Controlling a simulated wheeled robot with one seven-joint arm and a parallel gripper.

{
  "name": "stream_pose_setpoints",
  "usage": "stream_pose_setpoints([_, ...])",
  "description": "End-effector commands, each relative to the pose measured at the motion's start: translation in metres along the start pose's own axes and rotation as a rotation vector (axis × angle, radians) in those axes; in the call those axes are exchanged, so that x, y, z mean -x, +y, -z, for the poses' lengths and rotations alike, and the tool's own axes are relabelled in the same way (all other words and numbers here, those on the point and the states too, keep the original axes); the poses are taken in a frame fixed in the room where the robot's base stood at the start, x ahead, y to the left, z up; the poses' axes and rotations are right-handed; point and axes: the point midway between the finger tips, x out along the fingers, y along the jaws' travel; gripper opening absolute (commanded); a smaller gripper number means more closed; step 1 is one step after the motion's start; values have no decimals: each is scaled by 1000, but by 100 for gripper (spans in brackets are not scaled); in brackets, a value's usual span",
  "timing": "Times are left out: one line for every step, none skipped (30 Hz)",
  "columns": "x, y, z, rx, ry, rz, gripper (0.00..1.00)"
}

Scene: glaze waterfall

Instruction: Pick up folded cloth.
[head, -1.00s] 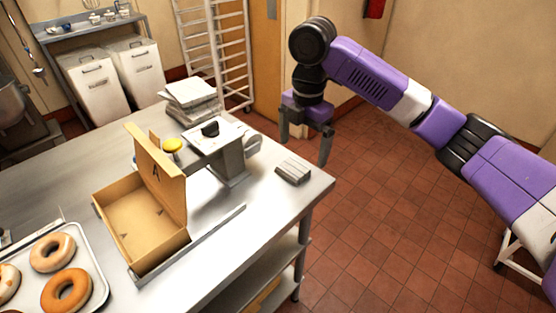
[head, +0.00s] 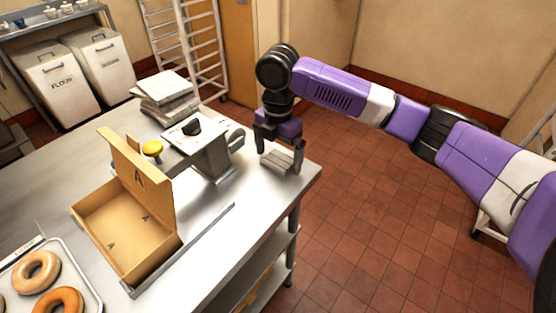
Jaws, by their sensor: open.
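The folded cloth (head: 276,160) is a small grey, striped bundle lying near the right corner of the steel table (head: 228,255). My gripper (head: 280,162) points down right at the cloth, its jaws apart. One finger shows at the cloth's right side and the other at its upper left. Part of the cloth is hidden by the gripper. I cannot tell whether the fingers touch it.
A scale-like machine (head: 212,165) stands just left of the cloth. An open cardboard box (head: 110,235), a tray of donuts (head: 62,262) and a paper stack (head: 165,98) share the table. Open tiled floor lies to the right.

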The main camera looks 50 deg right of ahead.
Motion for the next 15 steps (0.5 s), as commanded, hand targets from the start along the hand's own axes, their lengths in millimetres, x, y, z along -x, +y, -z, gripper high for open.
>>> stream_pose_setpoints([-1, 0, 0, 0, 0, 0, 100])
stream_pose_setpoints([-1, 0, 0, 0, 0, 0, 100])
stream_pose_setpoints([-1, 0, 0, 0, 0, 0, 100])
stream_pose_setpoints([-1, 0, 0, 0, 0, 0, 100])
stream_pose_setpoints([-1, 0, 0, 0, 0, 0, 100])
stream_pose_setpoints([-1, 0, 0, 0, 0, 0, 100])
stream_pose_setpoints([-1, 0, 0, 0, 0, 0, 94])
stream_pose_setpoints([-1, 0, 0, 0, 0, 0, 88])
stream_pose_setpoints([-1, 0, 0, 0, 0, 0, 80])
stream_pose_setpoints([-1, 0, 0, 0, 0, 0, 74])
stream_pose_setpoints([0, 0, 0, 0, 0, 0, 69])
stream_pose_setpoints([0, 0, 0, 0, 0, 0, 61])
stream_pose_setpoints([0, 0, 0, 0, 0, 0, 55])
stream_pose_setpoints([0, 0, 0, 0, 0, 0, 49])
stream_pose_setpoints([0, 0, 0, 0, 0, 0, 41])
